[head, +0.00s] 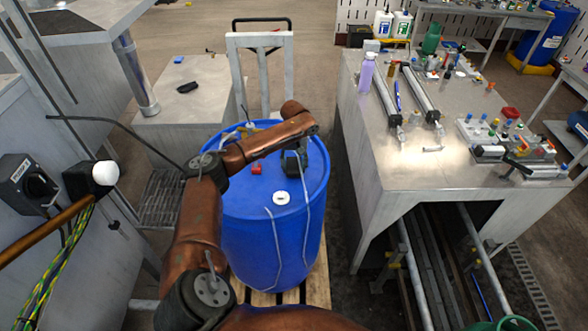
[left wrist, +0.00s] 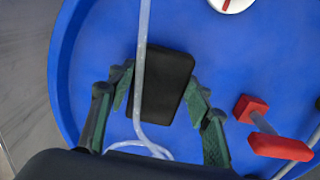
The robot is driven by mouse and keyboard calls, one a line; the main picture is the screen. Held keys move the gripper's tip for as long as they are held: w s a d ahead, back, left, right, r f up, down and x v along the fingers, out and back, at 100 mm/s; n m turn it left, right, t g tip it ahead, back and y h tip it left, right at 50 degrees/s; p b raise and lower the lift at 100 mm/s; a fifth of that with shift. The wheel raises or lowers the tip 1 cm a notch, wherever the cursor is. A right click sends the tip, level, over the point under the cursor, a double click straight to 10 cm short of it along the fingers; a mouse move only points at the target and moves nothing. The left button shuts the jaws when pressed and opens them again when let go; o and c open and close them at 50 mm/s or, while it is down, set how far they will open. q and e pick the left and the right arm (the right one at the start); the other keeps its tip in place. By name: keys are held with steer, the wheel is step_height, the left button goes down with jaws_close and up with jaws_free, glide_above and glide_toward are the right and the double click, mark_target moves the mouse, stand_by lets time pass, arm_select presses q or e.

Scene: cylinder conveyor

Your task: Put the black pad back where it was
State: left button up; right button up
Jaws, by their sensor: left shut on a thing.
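The black pad (left wrist: 172,72) is a small dark rectangular block between the green fingers of my left gripper (left wrist: 160,90) in the left wrist view. The gripper is shut on it, above the blue drum's lid (left wrist: 90,40). A pale tube (left wrist: 142,50) crosses the pad's left side. In the head view my left gripper (head: 293,160) points down over the right part of the blue drum (head: 250,225), and the pad cannot be made out there. Whether the pad touches the lid I cannot tell. My right gripper is not in view.
A red-handled valve (left wrist: 265,125) and a white cap (left wrist: 231,4) are on the lid near the pad. A grey box (head: 195,100) with a black object (head: 187,87) stands behind left. A cluttered workbench (head: 385,150) stands on the right.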

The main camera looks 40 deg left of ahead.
mark_target(294, 167)
arm_select(q)
steer(key=shift+f, duration=0.85)
steer(key=o, duration=1.1)
steer(key=shift+f, duration=0.1)
steer(key=shift+r, duration=0.2)
step_height(294, 167, up, 12)
steer(key=shift+b, duration=0.55)
